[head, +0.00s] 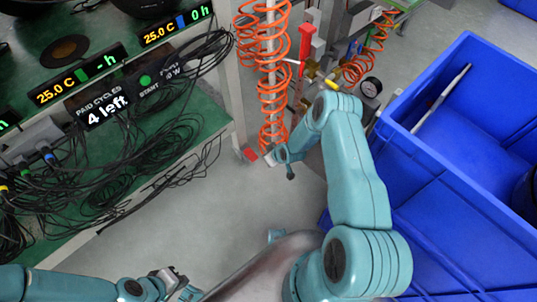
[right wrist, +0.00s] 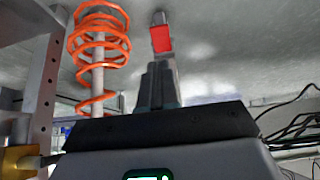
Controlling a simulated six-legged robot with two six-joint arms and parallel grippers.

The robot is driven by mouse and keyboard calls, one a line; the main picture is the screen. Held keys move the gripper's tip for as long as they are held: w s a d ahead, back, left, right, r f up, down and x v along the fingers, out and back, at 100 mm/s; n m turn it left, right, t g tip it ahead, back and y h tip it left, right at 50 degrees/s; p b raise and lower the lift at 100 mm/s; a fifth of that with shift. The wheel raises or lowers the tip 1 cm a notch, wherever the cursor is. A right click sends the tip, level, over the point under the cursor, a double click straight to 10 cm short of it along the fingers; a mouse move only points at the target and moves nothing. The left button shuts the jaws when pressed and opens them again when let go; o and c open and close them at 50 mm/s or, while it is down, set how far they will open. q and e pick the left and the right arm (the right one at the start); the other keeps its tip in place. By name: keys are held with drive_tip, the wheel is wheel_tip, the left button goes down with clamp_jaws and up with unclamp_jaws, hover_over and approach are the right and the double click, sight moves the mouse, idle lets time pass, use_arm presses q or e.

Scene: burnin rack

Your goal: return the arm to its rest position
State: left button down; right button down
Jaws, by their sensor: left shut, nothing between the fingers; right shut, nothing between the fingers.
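My left arm comes in low at the left edge of the head view. Its gripper (head: 180,288) is shut and empty near the bottom edge, over the floor. My right arm (head: 355,175) reaches up and bends over at the middle of the head view. Its gripper (head: 280,160) is shut and empty, close to the foot of the orange coiled hose. In the right wrist view the right gripper (right wrist: 159,85) points up with nothing between its fingers, and part of it is hidden by a dark edge.
A rack shelf (head: 205,110) with tangled black cables and lit displays (head: 78,78) stands at left. Orange coiled hoses (head: 263,65) and a gauge (head: 371,87) are at top middle. A blue bin (head: 440,155) fills the right. Grey floor (head: 185,225) is clear between.

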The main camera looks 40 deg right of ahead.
idle(0.4)
drive_tip(key=w+a+r+n, duration=0.1)
drive_tip(key=w+a+r, duration=0.3)
drive_tip(key=a+r, duration=0.1)
drive_tip(key=s+a+r+n+y, duration=0.1)
drive_tip(key=s+a+r, duration=0.1)
drive_tip(key=a, duration=0.3)
drive_tip(key=s+a+r+y, duration=0.1)
drive_tip(key=a+r, duration=0.2)
drive_tip(key=a, duration=0.2)
drive_tip(key=s+a+r+m+g, duration=0.2)
drive_tip(key=s+a, duration=0.1)
drive_tip(key=s, duration=0.5)
drive_tip(key=s+a+r+m+g+y, duration=0.1)
drive_tip(key=s+a+g, duration=0.15)
drive_tip(key=s, duration=0.55)
drive_tip(key=s+a+r+m+g, duration=0.2)
drive_tip(key=s+a, duration=0.1)
drive_tip(key=s, duration=0.5)
wheel_tip(320, 180, up, 22)
drive_tip(key=p, duration=2.2)
drive_tip(key=shift+w+a, duration=0.15)
drive_tip(key=shift+w, duration=0.3)
drive_tip(key=shift+a, duration=0.1)
